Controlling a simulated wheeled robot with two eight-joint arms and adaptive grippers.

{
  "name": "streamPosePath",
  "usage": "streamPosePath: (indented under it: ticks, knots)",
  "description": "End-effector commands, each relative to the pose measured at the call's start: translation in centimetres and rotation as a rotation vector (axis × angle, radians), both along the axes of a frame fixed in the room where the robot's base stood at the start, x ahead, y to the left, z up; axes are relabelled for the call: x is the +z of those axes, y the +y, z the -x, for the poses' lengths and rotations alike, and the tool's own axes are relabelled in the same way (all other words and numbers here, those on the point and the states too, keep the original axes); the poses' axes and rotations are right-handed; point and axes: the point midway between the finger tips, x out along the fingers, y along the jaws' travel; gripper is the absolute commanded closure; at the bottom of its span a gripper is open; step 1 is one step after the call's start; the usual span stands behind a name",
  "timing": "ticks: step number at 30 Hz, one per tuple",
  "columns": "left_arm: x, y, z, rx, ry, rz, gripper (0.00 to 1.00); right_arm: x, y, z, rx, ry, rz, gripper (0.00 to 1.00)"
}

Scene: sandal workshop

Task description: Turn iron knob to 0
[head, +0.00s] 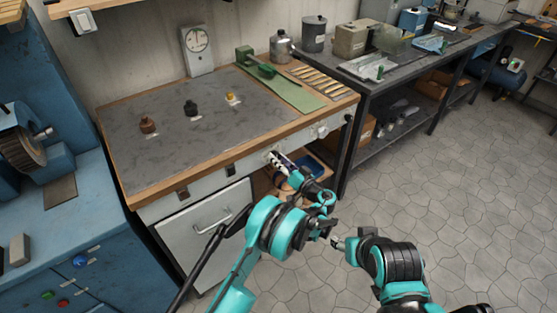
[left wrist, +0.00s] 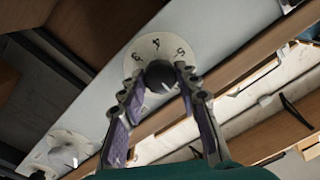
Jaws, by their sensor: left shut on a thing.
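A dark round knob (left wrist: 160,76) sits on a white numbered dial (left wrist: 133,62) on the bench's pale front panel in the left wrist view. The number 4 is readable near the dial's upper rim; a white mark shows on the knob's lower right. My left gripper (left wrist: 158,82) is shut on this knob, one finger on each side. In the head view my left gripper (head: 276,158) is at the front panel and mostly hides the knob. My right gripper (head: 336,242) hangs over the floor in front of the bench, away from the panel; its jaws are too small to judge.
A second knob (head: 322,131) is farther right on the panel and is apart from my gripper. A drawer front (head: 209,222) with a handle is below left. The floor (head: 420,190) at right is clear.

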Motion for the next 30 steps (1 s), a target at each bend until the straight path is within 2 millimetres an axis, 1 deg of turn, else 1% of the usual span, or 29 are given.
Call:
streamPosePath:
  ticks: [6, 20, 21, 22, 23, 30]
  knots:
    - [-0.16, -0.01, 0.06, 0.001, -0.026, 0.043, 0.97, -0.02, 0.0, 0.0, 0.0, 0.0, 0.0, 0.47]
    - [-0.16, 0.0, 0.06, 0.001, -0.032, 0.05, 0.97, -0.02, 0.0, 0.0, 0.0, 0.0, 0.0, 0.47]
    - [-0.16, -0.01, 0.06, 0.001, -0.032, 0.05, 0.58, -0.02, 0.0, 0.0, 0.0, 0.0, 0.0, 0.47]
    - [-0.15, -0.02, 0.06, 0.001, -0.032, 0.05, 0.5, -0.02, 0.0, 0.0, 0.0, 0.0, 0.0, 0.47]
    - [-0.14, -0.01, 0.05, 0.001, -0.033, 0.049, 0.47, -0.02, 0.0, 0.0, 0.0, 0.0, 0.0, 0.47]
    - [-0.06, 0.0, 0.02, 0.0, -0.032, 0.047, 0.47, -0.01, 0.0, -0.01, 0.0, 0.0, 0.0, 0.47]
